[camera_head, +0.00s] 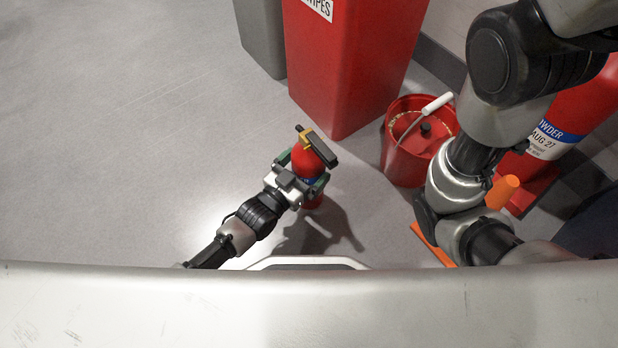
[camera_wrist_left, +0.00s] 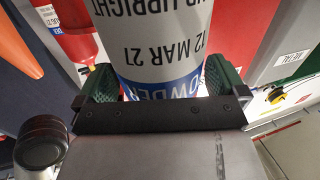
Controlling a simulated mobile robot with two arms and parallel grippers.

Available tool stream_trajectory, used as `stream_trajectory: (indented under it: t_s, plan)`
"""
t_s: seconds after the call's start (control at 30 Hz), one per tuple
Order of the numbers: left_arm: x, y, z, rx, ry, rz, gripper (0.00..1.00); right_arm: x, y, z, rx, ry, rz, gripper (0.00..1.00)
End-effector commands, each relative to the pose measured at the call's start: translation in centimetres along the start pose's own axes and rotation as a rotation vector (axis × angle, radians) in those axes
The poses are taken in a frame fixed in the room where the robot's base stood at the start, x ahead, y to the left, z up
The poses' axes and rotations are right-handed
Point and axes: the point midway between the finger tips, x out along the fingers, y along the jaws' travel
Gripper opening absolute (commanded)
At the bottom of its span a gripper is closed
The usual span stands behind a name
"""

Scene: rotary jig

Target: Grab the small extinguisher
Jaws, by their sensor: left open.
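The small red extinguisher (camera_head: 306,163) stands on the grey floor, with its black handle and a yellow part at the top. My left gripper (camera_head: 304,178) reaches it from the lower left, its fingers on either side of the body. In the left wrist view the extinguisher's grey and blue label (camera_wrist_left: 165,35) fills the space between the green finger pads of the left gripper (camera_wrist_left: 160,80). The left gripper is open around it; any contact with the pads is hard to tell. My right arm shows at the right, but its gripper is out of sight.
A tall red bin (camera_head: 340,70) stands behind the extinguisher, next to a grey bin (camera_head: 262,35). A red bucket (camera_head: 400,165) is to the right. A larger red extinguisher (camera_head: 570,105) and an orange cone (camera_head: 502,192) are farther right. The floor at left is clear.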

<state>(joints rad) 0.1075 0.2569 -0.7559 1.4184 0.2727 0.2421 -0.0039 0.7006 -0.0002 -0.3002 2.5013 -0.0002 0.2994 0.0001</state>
Motion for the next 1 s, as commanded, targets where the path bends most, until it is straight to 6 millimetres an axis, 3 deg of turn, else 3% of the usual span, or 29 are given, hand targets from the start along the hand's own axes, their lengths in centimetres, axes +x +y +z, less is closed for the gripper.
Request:
stream_trajectory:
  t_s: [0.1, 0.37, 0.9, 1.0]
  plan:
    - [1.16, 0.0, 0.15, 0.0, 0.002, 0.0, 1.0, -0.91, -0.19, -0.32, 0.0, 0.0, 0.0, 0.43]
    - [1.32, -0.01, -0.08, 0.0, 0.0, 0.0, 1.0, -0.77, -0.17, -0.28, 0.0, 0.001, -0.001, 0.43]
    - [1.26, 0.0, -0.02, 0.0, 0.0, 0.0, 0.17, -0.79, -0.17, -0.26, 0.0, 0.0, -0.001, 0.43]
    - [1.46, -0.02, -0.58, 0.001, 0.014, 0.001, 0.08, -0.74, -0.16, -0.24, 0.0, 0.0, -0.001, 0.43]
